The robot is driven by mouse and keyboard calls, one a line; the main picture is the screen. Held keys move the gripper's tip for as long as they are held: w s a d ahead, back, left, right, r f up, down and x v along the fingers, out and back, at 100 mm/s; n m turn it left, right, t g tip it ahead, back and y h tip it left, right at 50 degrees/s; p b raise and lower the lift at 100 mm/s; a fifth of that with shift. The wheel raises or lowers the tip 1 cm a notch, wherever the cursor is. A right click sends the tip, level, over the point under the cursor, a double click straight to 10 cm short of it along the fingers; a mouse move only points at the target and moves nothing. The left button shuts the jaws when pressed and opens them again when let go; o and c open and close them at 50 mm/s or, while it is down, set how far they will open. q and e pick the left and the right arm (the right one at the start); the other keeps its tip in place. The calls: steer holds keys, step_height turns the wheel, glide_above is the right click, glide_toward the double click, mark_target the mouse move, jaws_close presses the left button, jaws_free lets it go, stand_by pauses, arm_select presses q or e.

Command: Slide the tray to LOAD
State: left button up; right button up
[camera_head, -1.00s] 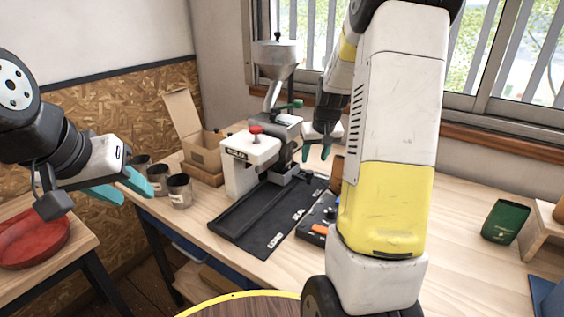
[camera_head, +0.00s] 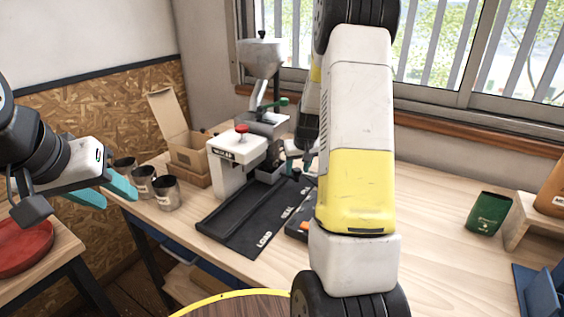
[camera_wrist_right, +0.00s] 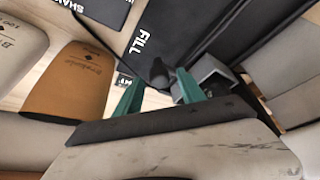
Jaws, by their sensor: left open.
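The black track mat (camera_head: 247,237) lies on the bench with LOAD printed at its near end and SEAL further back. FILL (camera_wrist_right: 143,36) shows in the right wrist view. A grey tray-like block (camera_head: 269,174) sits at the far end of the track, below the white machine. In the right wrist view, a grey block (camera_wrist_right: 212,73) and a dark knob (camera_wrist_right: 160,74) are by my right fingertips. My right gripper (camera_wrist_right: 160,92) is open, with the knob between or just beyond its fingers; contact is unclear. My left gripper (camera_head: 112,194) is open and empty, left of the bench.
The white sealing machine (camera_head: 230,170) with a red knob stands beside the track. Several metal cups (camera_head: 166,192) and an open cardboard box (camera_head: 187,150) are to its left. A green pouch (camera_head: 488,213) stands at right. My right arm hides part of the bench.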

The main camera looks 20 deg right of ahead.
jaws_close()
stand_by(1.2)
